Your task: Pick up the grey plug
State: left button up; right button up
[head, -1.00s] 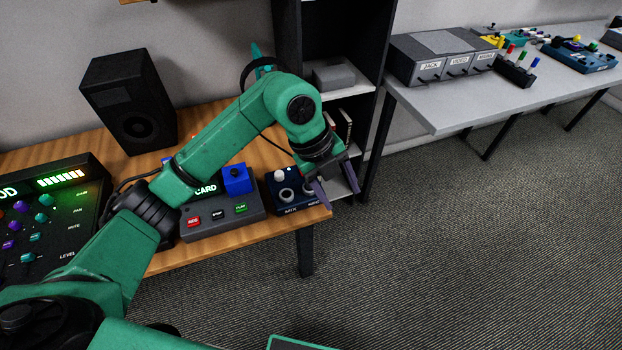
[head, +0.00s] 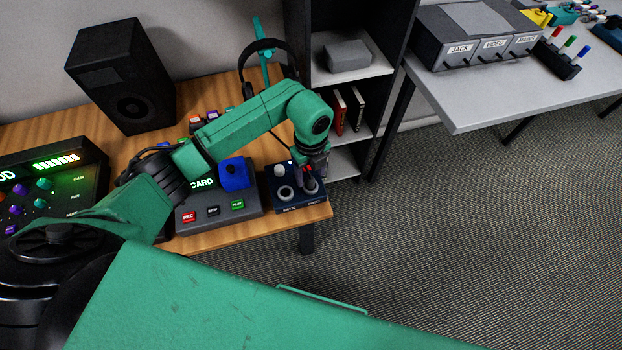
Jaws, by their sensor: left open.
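I cannot pick out a grey plug for certain. A dark blue box (head: 293,206) sits at the right end of the wooden desk. It has a light grey round piece (head: 286,193) on top and a small white knob (head: 281,169) behind it. My left gripper (head: 309,186) points down over the right part of this box, open, at a second grey round piece there. The fingers and wrist hide part of that piece, and I cannot tell whether they touch it. My right gripper is not in view.
A grey recorder box (head: 220,208) with a blue block (head: 234,174) stands left of the dark blue box. A grey table (head: 480,95) with labelled drawers (head: 478,40) stands right.

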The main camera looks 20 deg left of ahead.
pick_arm(q)
jog(key=shift+s+f, duration=0.15)
jog(key=shift+f, duration=0.5)
jog(key=shift+s+f, duration=0.1)
jog(key=shift+f, duration=0.3)
jog(key=c, duration=0.4)
grip_shut()
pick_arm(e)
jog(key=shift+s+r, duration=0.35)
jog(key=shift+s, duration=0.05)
